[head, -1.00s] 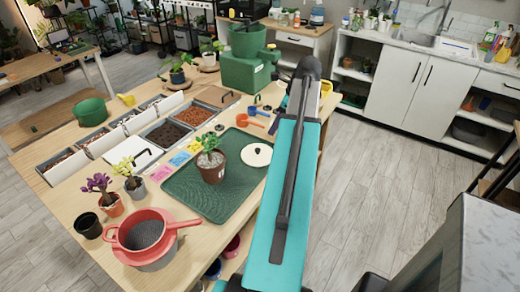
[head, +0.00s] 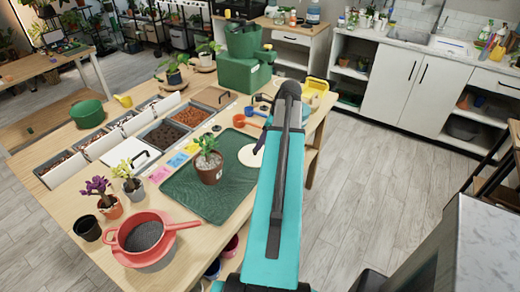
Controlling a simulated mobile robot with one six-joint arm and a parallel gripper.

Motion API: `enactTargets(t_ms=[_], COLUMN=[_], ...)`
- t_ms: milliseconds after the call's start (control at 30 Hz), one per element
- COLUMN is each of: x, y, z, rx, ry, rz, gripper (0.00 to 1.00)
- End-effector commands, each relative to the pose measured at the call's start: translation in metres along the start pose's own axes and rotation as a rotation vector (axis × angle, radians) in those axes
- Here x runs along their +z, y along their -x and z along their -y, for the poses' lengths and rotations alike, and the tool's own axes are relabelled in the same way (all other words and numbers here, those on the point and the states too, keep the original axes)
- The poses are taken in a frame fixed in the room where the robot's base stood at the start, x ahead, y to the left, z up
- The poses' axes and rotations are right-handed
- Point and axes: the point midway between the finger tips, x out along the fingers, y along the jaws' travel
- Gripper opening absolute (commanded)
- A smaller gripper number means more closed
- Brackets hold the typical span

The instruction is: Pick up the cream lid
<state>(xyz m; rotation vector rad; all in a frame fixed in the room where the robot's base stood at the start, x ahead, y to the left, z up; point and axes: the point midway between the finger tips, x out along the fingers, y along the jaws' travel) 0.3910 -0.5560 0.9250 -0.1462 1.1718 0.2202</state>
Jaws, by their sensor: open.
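The cream lid (head: 246,158) is a flat pale disc lying on the green mat (head: 190,205), near its right edge and right of a potted plant (head: 209,171). My arm covers the lid's right side, and its dark knob is not clearly seen. A small dark part of my gripper (head: 260,146) shows at the arm's left edge, over the lid's upper right. The rest of the gripper is hidden behind the arm. I cannot tell whether it touches the lid. It is open, and I see nothing held in it.
The potted plant stands close left of the lid. A red colander (head: 146,234) sits at the table's front left. Orange and blue scoops (head: 247,121) lie behind the mat. Bins of soil (head: 165,134) line the left, and a green box (head: 243,78) stands at the back.

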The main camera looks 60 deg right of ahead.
Motion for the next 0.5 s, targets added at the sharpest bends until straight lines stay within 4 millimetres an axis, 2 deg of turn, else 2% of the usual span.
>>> enactTargets(t_ms=[500], x=[0.0013], y=[-0.0052], z=[-0.0007], rx=[0.0], ry=[0.002], rz=[0.0], gripper=[0.41])
